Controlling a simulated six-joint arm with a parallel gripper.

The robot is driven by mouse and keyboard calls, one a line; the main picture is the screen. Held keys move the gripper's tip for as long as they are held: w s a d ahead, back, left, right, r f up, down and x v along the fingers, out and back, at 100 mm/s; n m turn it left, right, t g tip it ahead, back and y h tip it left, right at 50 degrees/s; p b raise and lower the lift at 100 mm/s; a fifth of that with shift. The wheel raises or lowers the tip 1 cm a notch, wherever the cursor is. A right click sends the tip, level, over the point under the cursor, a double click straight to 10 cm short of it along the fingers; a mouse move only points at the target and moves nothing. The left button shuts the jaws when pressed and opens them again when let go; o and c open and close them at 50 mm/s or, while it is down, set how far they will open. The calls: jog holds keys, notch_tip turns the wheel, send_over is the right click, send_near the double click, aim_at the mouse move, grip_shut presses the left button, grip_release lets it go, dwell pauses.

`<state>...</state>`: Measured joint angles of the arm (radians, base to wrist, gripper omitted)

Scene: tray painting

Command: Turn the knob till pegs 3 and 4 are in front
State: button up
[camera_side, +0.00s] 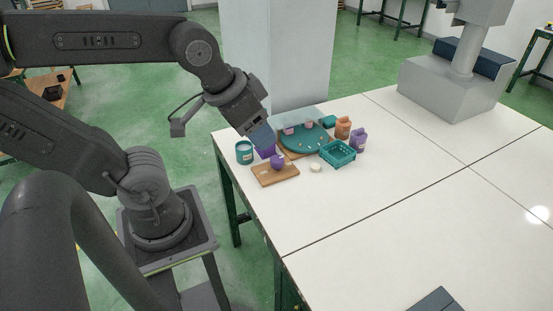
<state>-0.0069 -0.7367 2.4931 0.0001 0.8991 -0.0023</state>
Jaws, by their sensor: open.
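A purple knob (277,162) stands on a small wooden board (275,176) near the table's left edge. Behind it is a round teal turntable (305,140) with small pale pegs and pink pieces on it. The peg numbers are too small to read, so I cannot tell which pegs are in front. My gripper (266,151) points down just above and behind the knob, to its upper left in the side view. It is open; its tips are small here, and I cannot tell whether they touch the knob. Part of the turntable's left side is hidden behind my gripper.
A teal can (244,152) stands left of the board. A teal basket (338,153), an orange bottle (343,127) and a purple bottle (358,141) stand to the right. A small cream round thing (315,167) lies in front.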

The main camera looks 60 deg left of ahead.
jog(key=o, duration=0.3)
jog(key=w+a, duration=0.1)
jog(key=w, duration=0.1)
jog(key=w+a+n+g, duration=0.1)
jog(key=w+a+f+n, duration=0.1)
jog(key=w, duration=0.1)
jog(key=shift+w+a+f+y, duration=0.1)
jog(key=shift+w+a+y, duration=0.2)
jog(key=shift+w+a, duration=0.05)
jog(key=n+g, duration=0.5)
jog(key=n, duration=0.2)
send_over(277, 159)
notch_tip(277, 159, down, 17)
notch_tip(277, 159, down, 13)
jog(key=shift+r, duration=0.1)
jog(key=c, duration=0.9)
